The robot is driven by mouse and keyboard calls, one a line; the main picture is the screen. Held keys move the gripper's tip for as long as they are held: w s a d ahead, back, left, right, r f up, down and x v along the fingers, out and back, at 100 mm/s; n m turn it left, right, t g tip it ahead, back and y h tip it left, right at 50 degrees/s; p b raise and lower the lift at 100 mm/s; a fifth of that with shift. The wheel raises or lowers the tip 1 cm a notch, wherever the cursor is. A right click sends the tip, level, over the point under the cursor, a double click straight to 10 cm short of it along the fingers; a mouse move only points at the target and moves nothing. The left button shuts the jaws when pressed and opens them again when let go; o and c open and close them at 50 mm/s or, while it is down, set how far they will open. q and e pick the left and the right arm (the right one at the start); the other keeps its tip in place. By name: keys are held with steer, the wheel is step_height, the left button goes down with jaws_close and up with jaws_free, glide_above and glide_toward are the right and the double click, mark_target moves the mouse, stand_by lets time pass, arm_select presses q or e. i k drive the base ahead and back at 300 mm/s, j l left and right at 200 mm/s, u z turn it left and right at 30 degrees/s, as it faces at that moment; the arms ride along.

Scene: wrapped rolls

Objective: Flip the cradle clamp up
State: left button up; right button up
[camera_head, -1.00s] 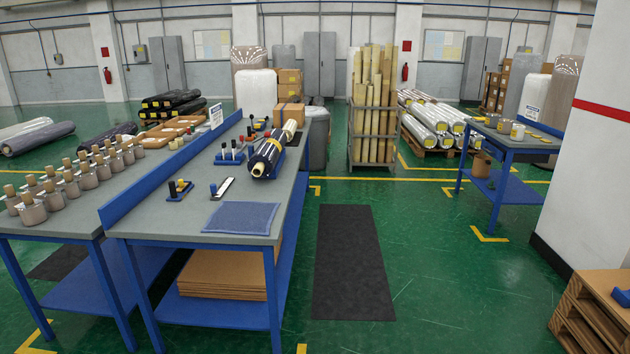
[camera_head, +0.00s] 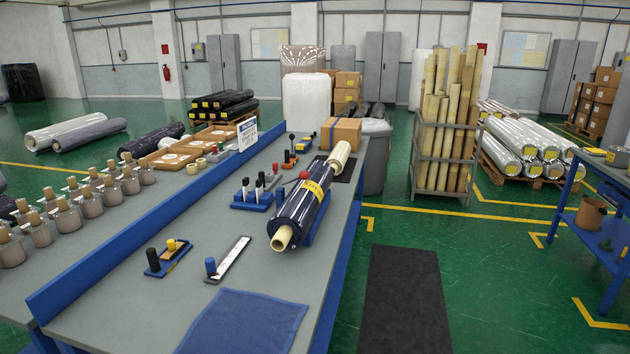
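A dark blue wrapped roll (camera_head: 298,214) with a yellow label lies in a blue cradle (camera_head: 318,222) on the grey workbench (camera_head: 215,305). Its pale core sticks out at the near end, and a cream roll end (camera_head: 340,155) shows at the far end. A small red knob (camera_head: 304,175) shows beside the roll on its left. I cannot tell from here which part is the clamp or how it stands. Neither of my grippers is in view.
On the bench are a blue cloth (camera_head: 245,322), a tool with a blue knob (camera_head: 228,260), a black-and-yellow knob holder (camera_head: 166,258), a marker stand (camera_head: 252,195) and a cardboard box (camera_head: 341,132). A dark mat (camera_head: 407,300) lies on open floor to the right.

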mark_target(303, 175)
steer(key=i+l, duration=0.15)
steer(key=l, duration=0.2)
steer(key=i+l, duration=0.15)
steer(key=l, duration=0.2)
steer(key=i+l+u, duration=0.1)
steer(key=l, duration=0.3)
steer(key=i+l, duration=0.15)
steer(key=l, duration=0.2)
steer(key=i+l, duration=0.15)
steer(key=l, duration=0.2)
steer(key=i+l, duration=0.45)
steer(key=i+l+u, duration=0.15)
steer(key=i+l, duration=0.3)
steer(key=l, duration=0.15)
steer(key=i+l, duration=0.4)
steer(key=l, duration=0.2)
steer(key=i, duration=0.15)
steer(key=i+j, duration=0.1)
steer(key=j, duration=0.15)
steer(key=i+j, duration=0.1)
steer(key=j, duration=0.2)
steer(key=u, duration=0.05)
